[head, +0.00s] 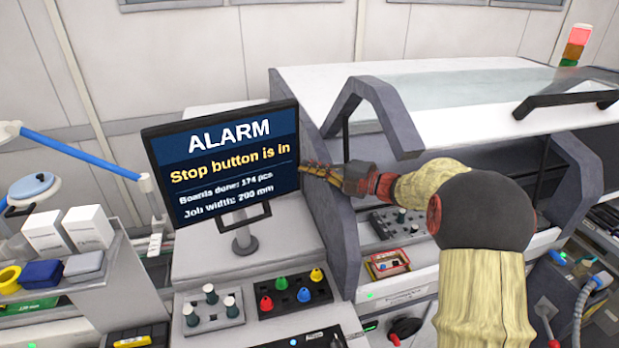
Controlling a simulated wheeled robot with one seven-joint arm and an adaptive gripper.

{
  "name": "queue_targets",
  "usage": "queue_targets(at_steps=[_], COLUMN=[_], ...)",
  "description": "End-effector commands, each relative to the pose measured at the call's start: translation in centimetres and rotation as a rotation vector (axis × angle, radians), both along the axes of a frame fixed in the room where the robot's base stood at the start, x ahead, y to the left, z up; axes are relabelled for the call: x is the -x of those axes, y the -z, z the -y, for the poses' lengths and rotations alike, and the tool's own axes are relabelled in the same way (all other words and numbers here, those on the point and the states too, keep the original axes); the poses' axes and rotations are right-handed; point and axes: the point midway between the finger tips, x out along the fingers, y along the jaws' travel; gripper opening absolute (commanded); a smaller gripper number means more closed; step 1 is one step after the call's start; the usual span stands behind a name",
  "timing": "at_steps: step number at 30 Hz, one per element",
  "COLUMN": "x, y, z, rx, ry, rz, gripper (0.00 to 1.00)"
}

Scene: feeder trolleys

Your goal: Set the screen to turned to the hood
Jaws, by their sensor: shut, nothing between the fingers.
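The screen (222,160) stands on a short grey post (243,238) on the light console. It shows "ALARM" and "Stop button is in". Its face points toward me, angled slightly to the right. A dark handle (244,217) sits below its lower edge. The hood (455,95), white with a clear panel and dark grey arms, is to the right of the screen. My gripper (305,168) is shut and empty. Its fingertips are at the screen's right edge; I cannot tell whether they touch it.
Grey knobs (211,308) and coloured knobs (293,293) stand on the console below the screen. White boxes (72,229) and a blue-armed lamp (80,153) are at the left. A signal tower (576,44) glows red at the upper right.

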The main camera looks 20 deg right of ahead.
Motion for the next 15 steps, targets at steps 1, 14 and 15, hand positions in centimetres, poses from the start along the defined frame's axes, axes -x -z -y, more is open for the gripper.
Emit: queue_targets(at_steps=[1, 14, 15], x=[-0.6, -2.7, -2.7], y=[0.1, 0.0, 0.0], z=[0.1, 0.5, 0.5], rx=[0.001, 0.000, 0.000], ry=[-0.001, 0.000, 0.000], rz=[0.001, 0.000, 0.000], gripper=[0.00, 0.00, 0.00])
